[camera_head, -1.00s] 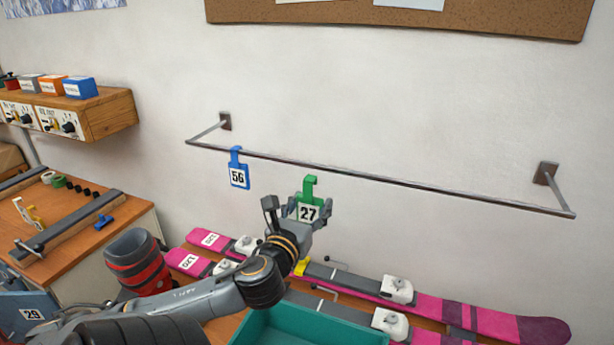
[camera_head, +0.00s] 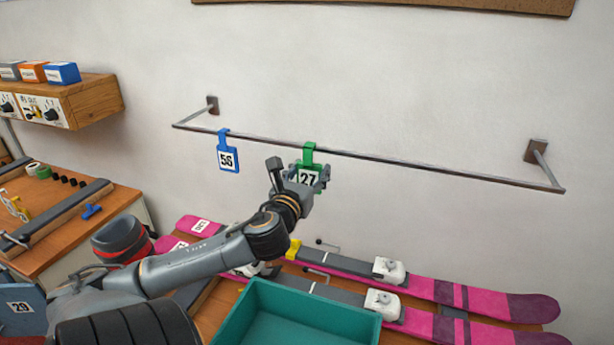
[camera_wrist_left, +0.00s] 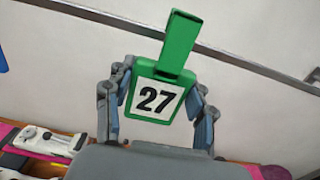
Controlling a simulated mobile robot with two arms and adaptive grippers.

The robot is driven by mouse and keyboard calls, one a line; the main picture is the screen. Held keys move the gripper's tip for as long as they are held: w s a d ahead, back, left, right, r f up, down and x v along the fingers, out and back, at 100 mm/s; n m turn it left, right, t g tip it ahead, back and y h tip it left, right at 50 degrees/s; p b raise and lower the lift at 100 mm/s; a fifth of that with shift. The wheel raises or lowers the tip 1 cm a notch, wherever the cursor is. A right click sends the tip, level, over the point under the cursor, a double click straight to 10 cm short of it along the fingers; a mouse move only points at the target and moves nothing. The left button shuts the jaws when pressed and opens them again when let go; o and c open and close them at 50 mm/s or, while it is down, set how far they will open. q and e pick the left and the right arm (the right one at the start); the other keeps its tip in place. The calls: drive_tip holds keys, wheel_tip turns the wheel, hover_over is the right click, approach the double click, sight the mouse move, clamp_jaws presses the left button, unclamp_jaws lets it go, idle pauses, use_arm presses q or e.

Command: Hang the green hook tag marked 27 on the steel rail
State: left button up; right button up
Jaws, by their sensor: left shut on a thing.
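The green hook tag marked 27 (camera_head: 309,157) is held upright by my left gripper (camera_head: 309,180), which is shut on its body. In the left wrist view the green tag (camera_wrist_left: 157,100) sits between the two fingers (camera_wrist_left: 160,103), its hook pointing up. The steel rail (camera_head: 420,165) runs across the wall. The tag's hook overlaps the rail in both views, and it covers part of the rail (camera_wrist_left: 235,62) in the wrist view. I cannot tell whether the hook touches the rail or is only in front of it. My right gripper is not in view.
A blue tag marked 56 (camera_head: 228,157) hangs on the rail to the left. Below are a teal bin (camera_head: 235,318) and pink skis (camera_head: 415,289) on a bench. A wooden shelf box (camera_head: 92,103) is at the left. The rail right of the green tag is clear.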

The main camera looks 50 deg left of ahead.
use_arm(q)
drive_tip(key=shift+w+a+f+b, duration=0.35)
drive_tip(key=shift+w+b, duration=0.1)
drive_tip(key=shift+w, duration=0.15)
drive_tip(key=shift+w+a+f+b, duration=0.25)
drive_tip(key=shift+w+a+b, duration=0.1)
drive_tip(key=shift+w+b, duration=0.25)
drive_tip(key=shift+w+a+f+b, duration=0.3)
drive_tip(key=shift+w+a+b, duration=0.05)
drive_tip(key=shift+w, duration=0.3)
drive_tip(key=o, duration=1.1)
drive_tip(key=shift+c, duration=0.2)
